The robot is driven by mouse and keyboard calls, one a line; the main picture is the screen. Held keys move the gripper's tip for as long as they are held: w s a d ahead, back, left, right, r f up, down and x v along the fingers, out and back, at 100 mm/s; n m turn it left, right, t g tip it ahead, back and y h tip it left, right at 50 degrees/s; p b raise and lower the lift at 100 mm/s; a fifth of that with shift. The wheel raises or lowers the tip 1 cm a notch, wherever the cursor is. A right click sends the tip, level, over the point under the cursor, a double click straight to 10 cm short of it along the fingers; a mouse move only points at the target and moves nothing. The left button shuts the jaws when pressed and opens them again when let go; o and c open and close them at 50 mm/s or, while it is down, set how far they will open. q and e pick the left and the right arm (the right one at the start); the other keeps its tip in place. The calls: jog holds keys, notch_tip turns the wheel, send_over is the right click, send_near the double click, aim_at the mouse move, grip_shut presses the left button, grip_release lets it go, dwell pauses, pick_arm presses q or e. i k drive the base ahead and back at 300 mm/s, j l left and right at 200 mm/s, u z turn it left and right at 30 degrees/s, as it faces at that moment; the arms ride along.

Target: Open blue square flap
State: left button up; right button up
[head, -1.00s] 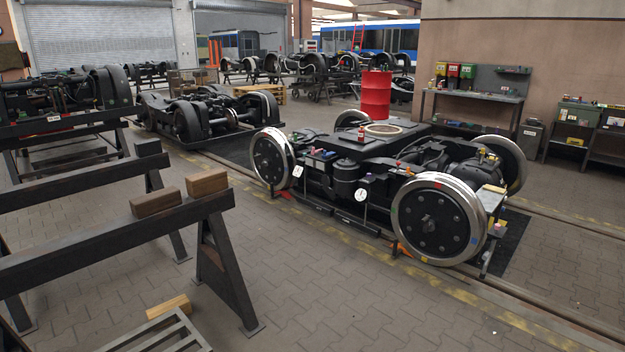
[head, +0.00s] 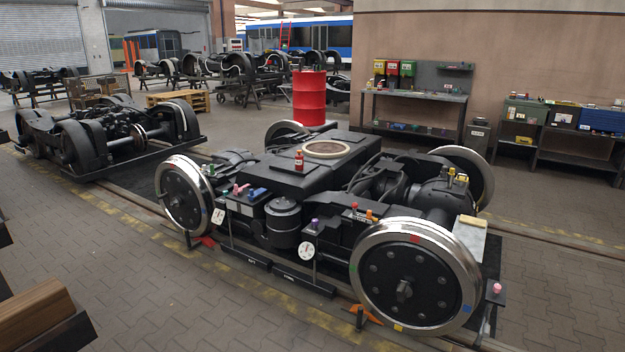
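A tram bogie (head: 345,175) with bright-rimmed wheels stands on the rails ahead of me. On its near side a black box carries a small flat blue piece (head: 257,193), with pink and teal knobs beside it. This piece may be the blue square flap, but it is too small to tell its shape or whether it is open. Neither of my grippers shows in the head view.
Wooden blocks on a trestle (head: 35,312) are close at the lower left. A red drum (head: 309,98) stands behind the bogie, and a workbench (head: 414,105) is along the wall. A second bogie (head: 95,135) is at the left. Paved floor in front is clear.

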aim_at(252, 194)
jog(key=i+j, duration=0.1)
jog(key=i, duration=0.9)
jog(key=i+j+z, duration=0.1)
jog(key=i, duration=0.9)
